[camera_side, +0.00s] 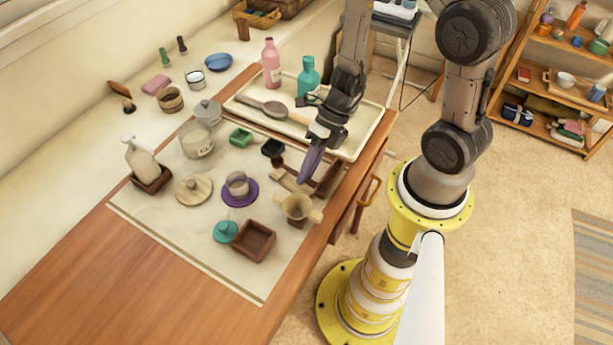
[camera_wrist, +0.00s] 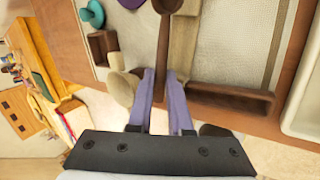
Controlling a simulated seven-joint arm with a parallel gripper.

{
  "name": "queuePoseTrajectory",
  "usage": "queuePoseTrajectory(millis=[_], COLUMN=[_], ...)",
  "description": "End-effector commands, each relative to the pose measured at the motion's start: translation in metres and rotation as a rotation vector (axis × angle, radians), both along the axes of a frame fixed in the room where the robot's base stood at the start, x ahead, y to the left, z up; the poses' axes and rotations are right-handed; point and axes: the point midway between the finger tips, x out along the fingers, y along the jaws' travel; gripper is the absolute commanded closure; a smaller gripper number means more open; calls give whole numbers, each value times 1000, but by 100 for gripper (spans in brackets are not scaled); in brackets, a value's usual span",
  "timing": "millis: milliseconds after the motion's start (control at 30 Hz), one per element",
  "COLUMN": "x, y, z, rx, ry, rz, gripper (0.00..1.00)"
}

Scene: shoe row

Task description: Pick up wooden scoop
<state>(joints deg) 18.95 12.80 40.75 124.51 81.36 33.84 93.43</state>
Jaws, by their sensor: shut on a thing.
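The wooden scoop (camera_wrist: 163,45) is dark brown, with its handle running down between my fingers in the wrist view and its bowl at the top edge. My gripper (camera_wrist: 163,75) has two purple fingers shut on the handle. In the side view my gripper (camera_side: 304,178) points down over the near right part of the mat, and the scoop's dark bowl (camera_side: 277,160) shows just left of the fingers. The fingers hide part of the handle. I cannot tell whether the scoop is clear of the mat.
A pale wooden piece (camera_wrist: 182,42) lies right beside the scoop. A two-handled wooden cup (camera_side: 297,207) and a long dark tray (camera_side: 329,180) stand close by. A cream tray (camera_side: 368,140) with bottles and a spoon lies behind. The table's front left is bare.

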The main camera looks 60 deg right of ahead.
Motion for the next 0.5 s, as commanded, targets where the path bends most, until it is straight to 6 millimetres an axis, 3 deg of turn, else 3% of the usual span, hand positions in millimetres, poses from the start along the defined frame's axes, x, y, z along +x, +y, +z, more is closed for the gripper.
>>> queuePoseTrajectory(millis=[267,400,500], x=[-50,-86,-102], y=[-9,-14,-16], z=[64,79,86], rx=[-4,-2,-1], ry=[-7,-4,-6], rz=[-5,-10,-7], gripper=[100,100,100])
